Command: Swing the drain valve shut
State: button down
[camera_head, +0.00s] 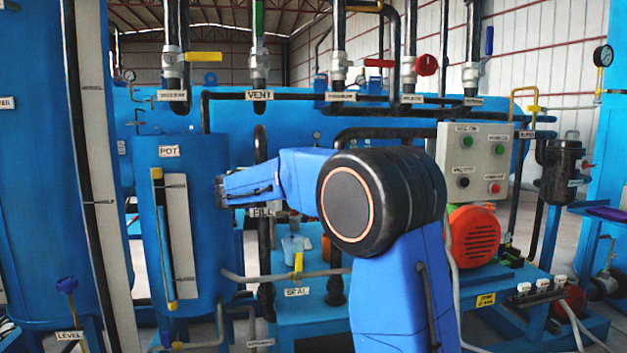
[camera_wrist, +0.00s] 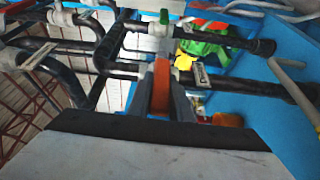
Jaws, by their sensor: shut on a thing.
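My gripper (camera_head: 221,191) is at the right side of the blue tank marked POT (camera_head: 205,165), near the upright black pipe with the FILL label. In the wrist view my gripper (camera_wrist: 163,82) is shut on an orange lever handle (camera_wrist: 161,90), which stands between the two grey fingers. A white valve fitting (camera_wrist: 157,44) shows just beyond the handle on a black pipe. In the head view the held handle is hidden or too small to make out. I cannot read a drain label in either view.
Black pipes with a yellow handle (camera_head: 203,56), a green handle (camera_head: 259,20) and a red handle (camera_head: 426,65) run above my arm. A grey control box (camera_head: 474,160) and an orange motor (camera_head: 474,236) stand to the right. A yellow SEAL handle (camera_head: 298,265) is below.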

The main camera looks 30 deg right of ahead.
jog(key=shift+f+h, duration=0.3)
jog(key=c, duration=1.6)
grip_release()
jog(key=a, duration=0.5)
jog(key=s+a, duration=0.1)
jog(key=a, duration=0.5)
jog(key=s+a, duration=0.1)
jog(key=a, duration=0.5)
jog(key=shift+a+f, duration=0.15)
